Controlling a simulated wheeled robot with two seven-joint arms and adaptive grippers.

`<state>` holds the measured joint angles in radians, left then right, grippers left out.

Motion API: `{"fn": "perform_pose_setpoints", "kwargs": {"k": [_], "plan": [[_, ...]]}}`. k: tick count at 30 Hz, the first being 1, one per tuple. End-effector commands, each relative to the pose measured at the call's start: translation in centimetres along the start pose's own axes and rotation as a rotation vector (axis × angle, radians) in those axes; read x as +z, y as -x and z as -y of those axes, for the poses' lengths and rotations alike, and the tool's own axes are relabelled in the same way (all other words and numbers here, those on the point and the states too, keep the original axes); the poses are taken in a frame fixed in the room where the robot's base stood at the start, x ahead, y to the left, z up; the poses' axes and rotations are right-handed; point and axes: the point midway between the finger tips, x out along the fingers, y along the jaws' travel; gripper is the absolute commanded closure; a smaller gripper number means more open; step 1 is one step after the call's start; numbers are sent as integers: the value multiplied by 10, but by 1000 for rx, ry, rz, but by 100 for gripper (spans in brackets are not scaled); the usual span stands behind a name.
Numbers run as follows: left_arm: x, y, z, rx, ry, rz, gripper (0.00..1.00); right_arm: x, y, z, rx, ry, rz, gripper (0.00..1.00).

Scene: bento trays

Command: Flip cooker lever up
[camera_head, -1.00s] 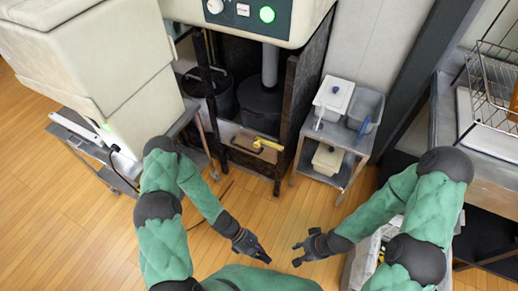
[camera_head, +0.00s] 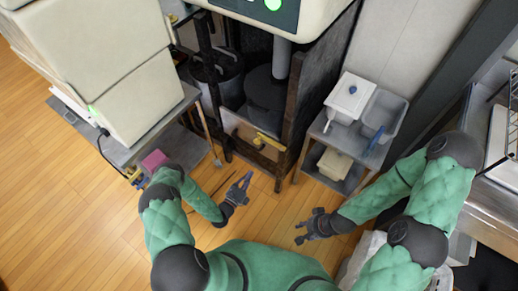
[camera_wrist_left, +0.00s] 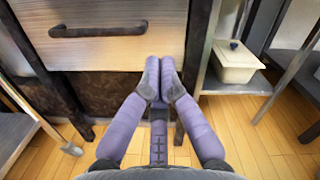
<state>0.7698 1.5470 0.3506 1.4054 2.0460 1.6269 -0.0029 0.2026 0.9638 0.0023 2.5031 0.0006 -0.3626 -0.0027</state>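The cooker (camera_head: 345,22) stands at the top of the head view with a green light on its panel. A yellow bar (camera_head: 268,139), possibly the lever, sticks out above the wooden front panel (camera_head: 240,128). The panel's dark handle (camera_wrist_left: 98,30) shows in the left wrist view; the yellow bar does not. My left gripper (camera_head: 241,187) is in front of and below the panel, touching nothing visible. Its fingertips (camera_wrist_left: 159,72) are together with nothing between them. My right gripper (camera_head: 307,226) is open and empty over the floor to the right.
A metal cart (camera_head: 340,135) with white and grey containers stands right of the cooker. A left-hand table (camera_head: 150,125) carries large beige boxes, with a pink object (camera_head: 153,160) nearby. A metal counter (camera_head: 495,200) is at right. Floor between my arms is clear.

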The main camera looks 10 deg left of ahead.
Motion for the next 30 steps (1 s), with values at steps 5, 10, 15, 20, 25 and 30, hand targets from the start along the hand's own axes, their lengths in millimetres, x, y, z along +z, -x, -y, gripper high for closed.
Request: {"fn": "perform_pose_setpoints", "kwargs": {"k": [5, 10, 15, 20, 25, 30], "plan": [[1, 1, -3, 12, -2, 9, 100, 0, 0, 0, 0, 0, 1, 60], [1, 0, -3, 10, -2, 8, 100, 0, 0, 0, 0, 0, 1, 60], [0, -9, -2, 6, -2, 7, 100, 0, -3, -1, 0, 0, 1, 60], [0, -33, -2, 4, -4, 7, 100, 0, -10, -3, 0, 0, 0, 60], [0, -65, -3, 3, -4, 8, 100, 0, -19, -7, 0, 0, 0, 60], [-1, -96, -3, 4, -3, 7, 100, -1, -28, -10, 0, 0, 0, 60]]}}
